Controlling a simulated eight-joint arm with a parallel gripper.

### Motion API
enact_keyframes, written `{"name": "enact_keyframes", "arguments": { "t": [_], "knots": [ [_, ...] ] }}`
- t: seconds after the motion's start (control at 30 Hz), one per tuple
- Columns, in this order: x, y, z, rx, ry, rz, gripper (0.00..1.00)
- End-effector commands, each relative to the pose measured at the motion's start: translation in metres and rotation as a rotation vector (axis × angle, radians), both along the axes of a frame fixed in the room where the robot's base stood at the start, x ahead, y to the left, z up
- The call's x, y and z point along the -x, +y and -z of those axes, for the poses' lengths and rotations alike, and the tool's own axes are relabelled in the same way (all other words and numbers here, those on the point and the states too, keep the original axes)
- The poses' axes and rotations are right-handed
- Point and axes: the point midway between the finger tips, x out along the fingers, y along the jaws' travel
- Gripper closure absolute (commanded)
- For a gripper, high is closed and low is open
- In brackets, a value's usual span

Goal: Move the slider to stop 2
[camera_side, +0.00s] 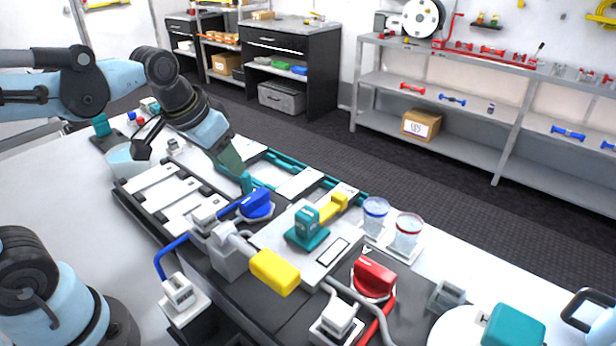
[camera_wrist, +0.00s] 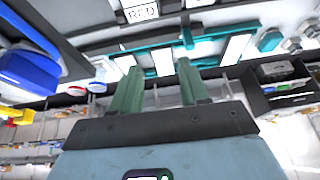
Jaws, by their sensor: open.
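My gripper (camera_side: 246,182) is open, its green fingers pointing down beside the teal rail frame (camera_side: 283,159) on the workbench unit. In the wrist view the two fingers of my gripper (camera_wrist: 158,68) stand apart, with part of the teal frame (camera_wrist: 162,58) and white panels beyond them. I see nothing clearly held between them. A teal block handle (camera_side: 308,229) stands on a white plate to the right, with a yellow piece (camera_side: 335,205) behind it. I cannot tell which teal part is the slider. No stop numbers are readable.
A blue knob (camera_side: 256,204) stands close to the right of my gripper; it also shows in the wrist view (camera_wrist: 28,73). A yellow handle (camera_side: 274,272), a red knob (camera_side: 373,276) and two clear cups, one blue-rimmed (camera_side: 375,215) and one red-rimmed (camera_side: 407,232), stand farther right. White panels (camera_side: 183,203) lie left.

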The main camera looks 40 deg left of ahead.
Motion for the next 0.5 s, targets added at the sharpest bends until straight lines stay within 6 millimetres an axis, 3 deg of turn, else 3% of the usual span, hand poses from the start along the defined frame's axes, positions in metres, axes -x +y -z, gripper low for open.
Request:
{"name": "enact_keyframes", "arguments": {
  "t": [0.2, 0.5],
  "knots": [
    [-0.036, 0.021, -0.012, -0.004, 0.17, -0.005, 0.55],
    [-0.074, 0.049, -0.008, 0.014, 0.374, -0.002, 0.55]
  ]
}}
